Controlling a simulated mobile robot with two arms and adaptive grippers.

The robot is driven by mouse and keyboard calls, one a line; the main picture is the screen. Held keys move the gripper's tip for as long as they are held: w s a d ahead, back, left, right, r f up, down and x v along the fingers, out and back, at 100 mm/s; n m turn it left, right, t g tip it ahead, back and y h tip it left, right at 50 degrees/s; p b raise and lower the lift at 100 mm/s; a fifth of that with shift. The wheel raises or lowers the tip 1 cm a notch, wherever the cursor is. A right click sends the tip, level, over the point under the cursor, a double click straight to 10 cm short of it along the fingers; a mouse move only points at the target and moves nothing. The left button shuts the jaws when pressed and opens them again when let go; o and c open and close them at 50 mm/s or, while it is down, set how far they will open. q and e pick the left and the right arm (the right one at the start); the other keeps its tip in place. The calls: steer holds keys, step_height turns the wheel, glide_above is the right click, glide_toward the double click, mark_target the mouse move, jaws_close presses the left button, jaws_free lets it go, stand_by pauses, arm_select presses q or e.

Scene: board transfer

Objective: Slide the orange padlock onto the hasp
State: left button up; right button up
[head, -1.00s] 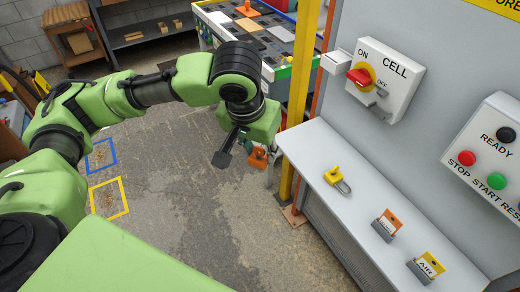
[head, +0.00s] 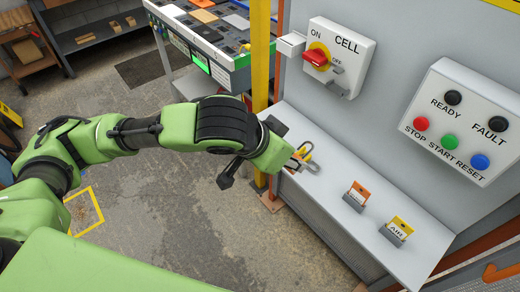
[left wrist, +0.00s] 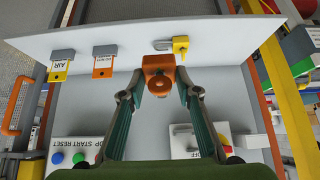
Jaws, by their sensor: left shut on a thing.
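My left gripper (left wrist: 155,95) is shut on the orange padlock (left wrist: 158,72), whose body sits between the two fingertips in the left wrist view. In the head view the gripper is over the left end of the shelf, mostly hidden behind its own wrist, and only a small part of the orange padlock (head: 296,159) shows. Its shackle is not clear in either view. The grey hasp (head: 336,76) is on the white CELL switch box, beside the red switch handle (head: 315,57), up and right of the gripper and apart from it. My right gripper is out of view.
A yellow padlock (left wrist: 180,46) lies on the white shelf (head: 335,175), close to the gripper. An orange tag (head: 357,194) and a yellow tag (head: 399,228) stand farther right. A yellow post (head: 260,55) rises left of the panel. A button box (head: 462,122) is at right.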

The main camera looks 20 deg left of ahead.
arm_select(q)
steer(key=w+d+r+m+t+h, duration=0.1)
steer(key=w+d+r+m+h, duration=0.35)
steer(key=d+h, duration=0.5)
steer(key=w+a+r+n+t+y, duration=0.1)
steer(key=w+a+r+n+t, duration=0.2)
steer(key=w+a+t, duration=0.3)
steer(key=shift+a+n+t+p, duration=0.55)
steer(key=shift+a+t, duration=0.75)
steer(key=shift+t, duration=0.9)
steer(key=shift+s+r, duration=0.1)
steer(key=shift+w+d, duration=0.9)
steer(key=shift+w, duration=0.25)
steer(key=shift+w+d, duration=0.85)
steer(key=shift+w, duration=0.3)
steer(key=shift+w+d+y, duration=0.25)
steer(key=shift+w+d, duration=0.45)
steer(key=shift+w, duration=0.25)
